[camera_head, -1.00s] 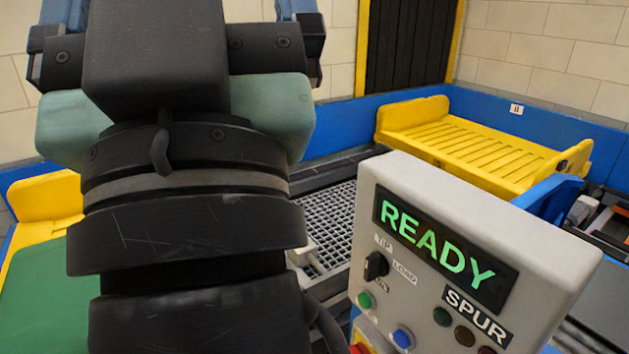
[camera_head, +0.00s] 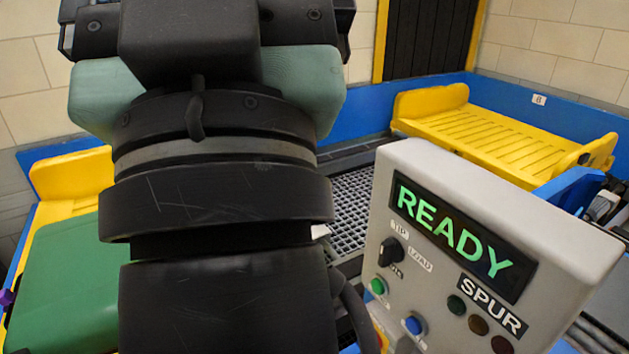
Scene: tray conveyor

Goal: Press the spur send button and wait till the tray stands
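The control box (camera_head: 500,205) stands at the right of the head view, with a lit green READY display (camera_head: 460,235). A SPUR label (camera_head: 492,304) sits below the display, above a row of dark round lamps. A blue button (camera_head: 415,324) and a green button (camera_head: 378,287) are on the lower left of the panel, near a black selector knob (camera_head: 393,250) marked TIP and LOAD. Which button is the spur send cannot be told. A yellow slatted tray (camera_head: 500,140) stands behind the box. My arm fills the left middle; my gripper's fingertips are out of view.
A green surface (camera_head: 65,280) and a yellow part (camera_head: 72,172) lie at the left, partly behind my arm. A dark grating (camera_head: 352,208) runs between my arm and the box. A blue side wall (camera_head: 560,115) bounds the back.

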